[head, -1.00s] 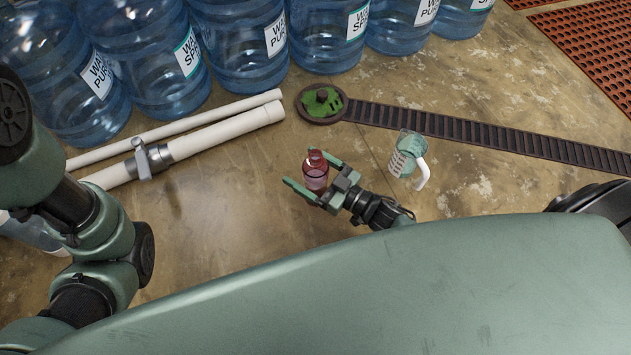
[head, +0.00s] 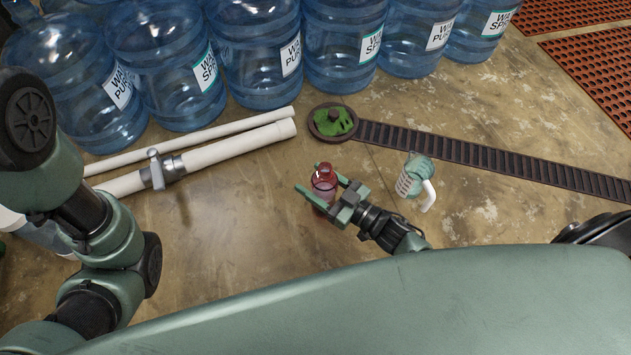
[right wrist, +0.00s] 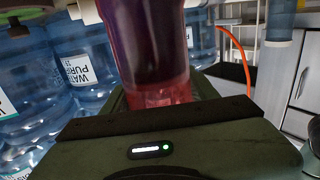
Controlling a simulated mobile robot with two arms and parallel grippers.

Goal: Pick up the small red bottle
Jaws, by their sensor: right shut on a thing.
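The small red bottle (head: 323,180) is see-through red and stands out near the middle of the head view. My right gripper (head: 327,199) is shut on it, with a finger on either side of its body. In the right wrist view the bottle (right wrist: 152,50) fills the upper middle, dark above and red below, right at the gripper (right wrist: 160,105). Its cap is out of that view. I cannot tell whether its base touches the floor. My left arm shows at the left of the head view, but its gripper is not in view.
A measuring jug with a white handle (head: 413,178) stands right of the bottle. Behind lie a dark conveyor strip (head: 490,157) with a round green-topped end (head: 332,122) and white pipes (head: 240,142). Large blue water bottles (head: 260,60) line the back. Bare floor lies left of the bottle.

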